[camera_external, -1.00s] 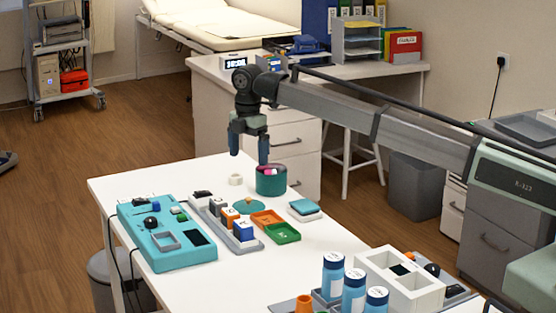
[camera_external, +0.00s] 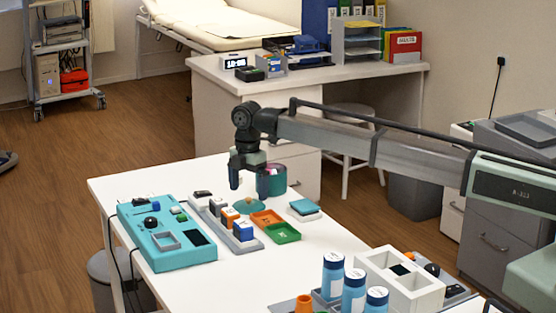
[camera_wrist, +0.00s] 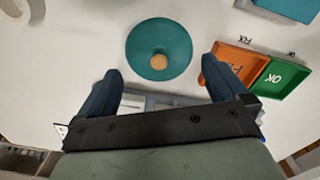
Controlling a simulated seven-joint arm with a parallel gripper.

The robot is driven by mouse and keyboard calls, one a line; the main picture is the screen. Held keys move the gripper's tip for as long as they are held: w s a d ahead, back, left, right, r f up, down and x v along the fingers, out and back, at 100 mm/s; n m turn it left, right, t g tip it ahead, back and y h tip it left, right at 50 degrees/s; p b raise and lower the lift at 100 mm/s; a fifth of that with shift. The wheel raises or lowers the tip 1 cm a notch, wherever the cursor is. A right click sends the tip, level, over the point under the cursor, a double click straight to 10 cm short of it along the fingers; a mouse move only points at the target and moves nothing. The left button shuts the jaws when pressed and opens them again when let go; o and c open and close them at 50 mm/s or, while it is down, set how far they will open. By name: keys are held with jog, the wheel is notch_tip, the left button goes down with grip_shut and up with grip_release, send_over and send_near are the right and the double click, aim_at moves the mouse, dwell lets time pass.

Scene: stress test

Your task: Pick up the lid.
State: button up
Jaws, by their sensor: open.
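The lid (camera_external: 238,207) is a round teal disc with a small tan knob, lying flat on the white table. In the wrist view the lid (camera_wrist: 145,38) is at the upper middle, with its knob towards my gripper. My gripper (camera_external: 248,190) is open and empty, pointing down above the lid and apart from it. In the wrist view the lid lies just ahead of the gap between my blue fingertips (camera_wrist: 160,70). The teal round pot (camera_external: 277,182) stands behind my gripper, partly hidden by it, with pink contents showing at its mouth.
An orange tray (camera_external: 267,218) and a green tray (camera_external: 283,234) sit close to the right of the lid. A grey rack with stamps (camera_external: 229,218) is in front-left. A teal-topped pad (camera_external: 305,208) lies farther right. A teal control box (camera_external: 165,240) stands at left.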

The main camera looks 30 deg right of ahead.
aim_at(249, 198)
notch_tip(249, 198, down, 4)
jog(key=shift+r, duration=0.25)
jog(key=c, duration=1.1)
